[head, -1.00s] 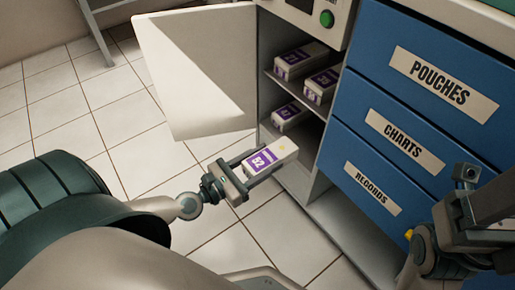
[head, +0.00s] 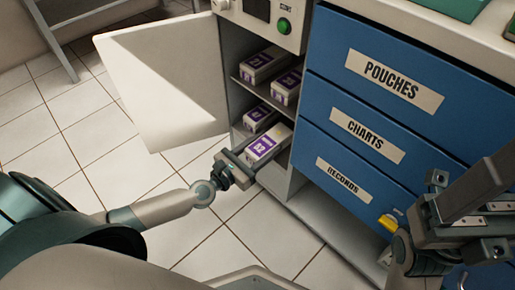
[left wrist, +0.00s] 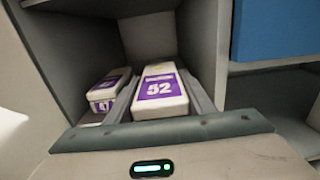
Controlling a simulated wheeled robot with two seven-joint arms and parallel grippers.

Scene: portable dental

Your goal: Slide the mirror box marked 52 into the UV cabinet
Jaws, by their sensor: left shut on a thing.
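The mirror box marked 52 (head: 270,143), white with a purple label, is in my left gripper (head: 255,160), which is shut on its sides. In the left wrist view the box (left wrist: 160,92) lies flat between the two fingers, label up. Its far part is inside the lower compartment of the UV cabinet (head: 275,42); its near end is by the opening. I cannot tell whether it touches the floor there. The cabinet door (head: 150,110) stands open to the left. My right gripper (head: 445,208) is at the right, by the drawers; its jaw opening is unclear.
A similar box marked 47 (left wrist: 104,90) sits left of box 52 in the same compartment, close to my left finger. Two more boxes (head: 262,63) (head: 287,87) sit on the shelf above. Blue drawers (head: 330,85) flank the cabinet on the right.

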